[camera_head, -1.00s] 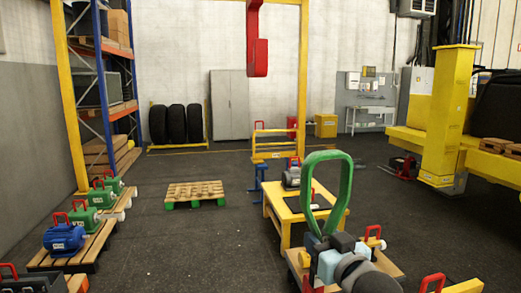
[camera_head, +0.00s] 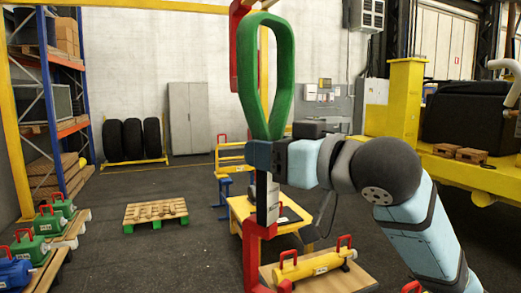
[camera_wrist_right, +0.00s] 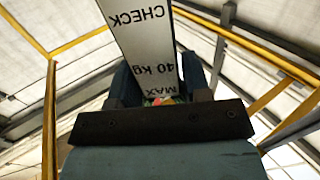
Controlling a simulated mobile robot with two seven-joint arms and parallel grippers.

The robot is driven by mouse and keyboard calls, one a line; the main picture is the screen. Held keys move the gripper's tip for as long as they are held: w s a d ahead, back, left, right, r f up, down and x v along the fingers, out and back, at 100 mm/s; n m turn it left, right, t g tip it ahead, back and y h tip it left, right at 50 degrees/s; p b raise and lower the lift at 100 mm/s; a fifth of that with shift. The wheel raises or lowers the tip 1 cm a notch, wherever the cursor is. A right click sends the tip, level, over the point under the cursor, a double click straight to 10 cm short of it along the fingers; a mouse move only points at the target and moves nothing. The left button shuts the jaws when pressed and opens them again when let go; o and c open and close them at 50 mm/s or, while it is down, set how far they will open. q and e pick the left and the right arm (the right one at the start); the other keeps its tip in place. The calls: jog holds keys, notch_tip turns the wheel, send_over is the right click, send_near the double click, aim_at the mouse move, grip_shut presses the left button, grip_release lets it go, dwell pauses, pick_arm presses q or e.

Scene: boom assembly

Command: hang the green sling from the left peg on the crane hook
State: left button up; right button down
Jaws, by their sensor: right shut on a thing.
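The green sling (camera_head: 284,75) stands up as a tall closed loop above my right gripper (camera_head: 262,155), which is shut on its lower end. A red hanging part (camera_head: 234,60), which seems to be the crane hook, shows at the loop's upper left. The sling's left strand overlaps it, and I cannot tell whether they touch. In the right wrist view a white plate (camera_wrist_right: 143,40) marked "CHECK MAX 40 kg" stands between the fingers of my right gripper (camera_wrist_right: 155,90). The left peg cannot be made out. My left gripper is not in view.
A red upright part (camera_head: 252,262) stands below the right gripper. A yellow cylinder (camera_head: 312,265) with red handles lies on a board nearby. A yellow table (camera_head: 240,208) stands behind. A pallet (camera_head: 155,213) lies on otherwise open floor at left.

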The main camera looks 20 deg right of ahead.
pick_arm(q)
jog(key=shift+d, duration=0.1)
pick_arm(e)
jog(key=shift+w+d+r, duration=0.1)
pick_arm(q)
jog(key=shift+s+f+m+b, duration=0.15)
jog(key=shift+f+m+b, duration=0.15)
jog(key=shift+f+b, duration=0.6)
pick_arm(e)
jog(key=w+f, duration=0.6)
jog(key=w, duration=0.5)
jog(key=shift+w+a, duration=0.25)
dwell(0.8)
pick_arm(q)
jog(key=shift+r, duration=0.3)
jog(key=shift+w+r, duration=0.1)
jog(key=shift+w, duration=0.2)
pick_arm(e)
jog(key=shift+f, duration=0.1)
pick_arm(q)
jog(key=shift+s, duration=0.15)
